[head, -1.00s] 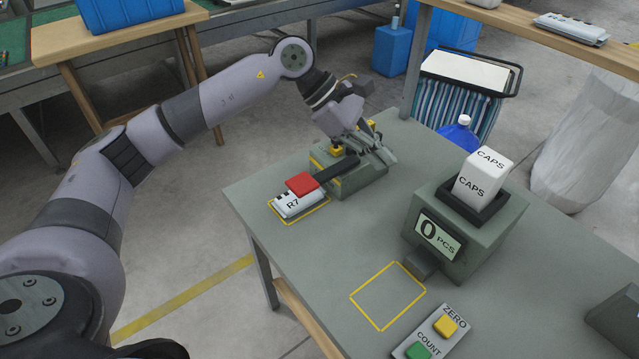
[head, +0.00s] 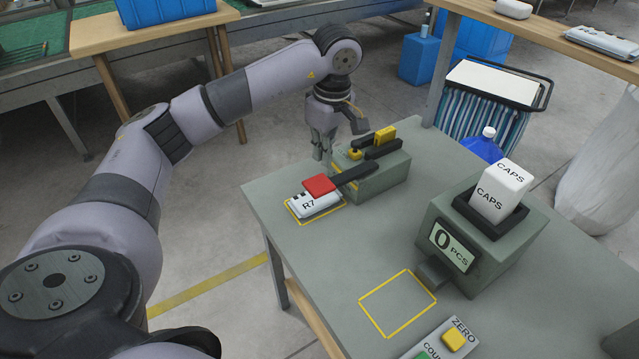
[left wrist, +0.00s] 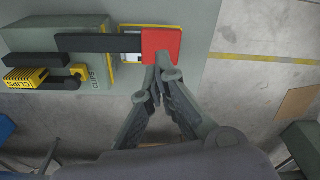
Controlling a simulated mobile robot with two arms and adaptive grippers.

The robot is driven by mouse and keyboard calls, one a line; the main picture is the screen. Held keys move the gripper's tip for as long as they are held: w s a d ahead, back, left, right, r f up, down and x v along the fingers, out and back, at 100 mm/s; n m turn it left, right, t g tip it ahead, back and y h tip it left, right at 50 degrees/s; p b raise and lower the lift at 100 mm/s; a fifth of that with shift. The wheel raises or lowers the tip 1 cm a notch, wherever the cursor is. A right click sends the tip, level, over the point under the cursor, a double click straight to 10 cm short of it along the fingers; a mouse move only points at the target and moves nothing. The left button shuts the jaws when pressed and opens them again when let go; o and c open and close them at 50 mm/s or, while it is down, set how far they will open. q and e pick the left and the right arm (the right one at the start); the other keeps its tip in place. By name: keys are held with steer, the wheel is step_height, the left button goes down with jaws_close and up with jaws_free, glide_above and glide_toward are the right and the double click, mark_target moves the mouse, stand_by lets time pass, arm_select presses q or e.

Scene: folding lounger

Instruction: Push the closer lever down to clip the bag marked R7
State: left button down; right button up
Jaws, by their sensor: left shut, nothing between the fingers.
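The closer (head: 384,180) is a grey-green box at the table's far left edge, with a black lever (head: 354,173) ending in a red pad (head: 319,185). The white bag marked R7 (head: 311,205) lies in a yellow outline, partly hidden under the pad. I cannot tell whether the pad touches it. My left gripper (head: 322,157) is shut and empty, pointing down behind the lever on the table's edge side. In the left wrist view its fingertips (left wrist: 163,74) are at the edge of the red pad (left wrist: 161,45); contact is unclear. My right gripper is out of view.
Yellow clips (head: 385,135) sit on top of the closer. A scale (head: 480,245) holding a white CAPS box (head: 502,190) stands to the right, with an empty yellow outline (head: 398,303) before it. A ZERO/COUNT button panel (head: 447,345) lies at the front.

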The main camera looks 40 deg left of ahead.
mark_target(324, 187)
arm_select(q)
steer(key=shift+a+f+b, duration=0.2)
steer(key=shift+f+b, duration=1.05)
steer(key=shift+f, duration=0.5)
steer(key=shift+a+f+b, duration=0.15)
steer(key=shift+f+b, duration=1.05)
steer(key=shift+f, duration=0.55)
step_height(324, 187, down, 4)
steer(key=b, duration=0.3)
steer(key=shift+f, duration=0.1)
steer(key=shift+d, duration=0.1)
steer(key=shift+d+r+p, duration=0.25)
steer(key=shift+p, duration=0.1)
steer(key=d+r, duration=0.3)
steer(key=r, duration=0.9)
steer(key=shift+s+d+r+p, duration=0.25)
steer(key=shift+d+r+p, duration=0.1)
